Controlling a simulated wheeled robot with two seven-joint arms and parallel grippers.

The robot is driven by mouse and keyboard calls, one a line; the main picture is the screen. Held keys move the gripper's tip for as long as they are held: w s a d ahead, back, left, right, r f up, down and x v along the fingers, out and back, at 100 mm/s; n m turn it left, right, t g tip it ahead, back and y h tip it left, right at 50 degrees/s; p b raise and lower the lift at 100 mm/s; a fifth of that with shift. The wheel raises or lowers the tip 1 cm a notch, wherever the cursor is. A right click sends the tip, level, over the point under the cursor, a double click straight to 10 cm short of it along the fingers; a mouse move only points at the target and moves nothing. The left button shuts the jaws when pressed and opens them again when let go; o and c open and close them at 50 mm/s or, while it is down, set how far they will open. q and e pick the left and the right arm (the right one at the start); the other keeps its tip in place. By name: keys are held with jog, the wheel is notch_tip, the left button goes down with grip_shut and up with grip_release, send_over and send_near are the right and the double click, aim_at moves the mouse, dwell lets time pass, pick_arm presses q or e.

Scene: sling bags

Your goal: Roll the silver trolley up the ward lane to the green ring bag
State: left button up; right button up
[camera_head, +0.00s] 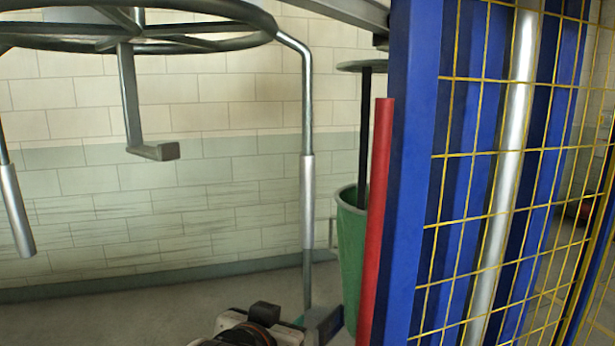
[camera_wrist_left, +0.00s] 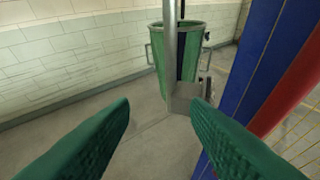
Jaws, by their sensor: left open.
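The silver trolley appears to be the round metal frame (camera_head: 150,40) at the upper left of the head view, with a post (camera_head: 307,200) carrying a light sleeve. A metal post (camera_wrist_left: 172,50) also stands ahead in the left wrist view, with a grey block at its foot. A green bag (camera_head: 350,250) stands behind a red pole; in the left wrist view a green bag (camera_wrist_left: 190,55) with a metal rim and side handles stands behind the post. My left gripper (camera_wrist_left: 160,105) is open, its green fingers apart with nothing between them. My right gripper is out of view.
Blue uprights (camera_head: 415,150) with yellow mesh (camera_head: 490,200) and a red pole (camera_head: 376,200) close off the right side. A tiled wall (camera_head: 220,170) runs behind. Bare grey floor (camera_wrist_left: 150,150) lies between wall and uprights.

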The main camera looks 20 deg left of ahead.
aim_at(305, 182)
pick_arm(q)
notch_tip(305, 182, up, 20)
jog(key=s+d+t, duration=0.2)
jog(key=t, duration=0.3)
jog(key=shift+n, duration=0.4)
jog(key=w+p, duration=0.1)
jog(key=w, duration=0.2)
jog(key=w+p, duration=0.2)
jog(key=w, duration=0.2)
jog(key=w+p, duration=0.1)
jog(key=w, duration=0.3)
jog(key=shift+a+p, duration=0.3)
jog(key=shift+a, duration=0.05)
jog(key=shift+w+f, duration=0.15)
jog(key=shift+w, duration=0.4)
grip_shut()
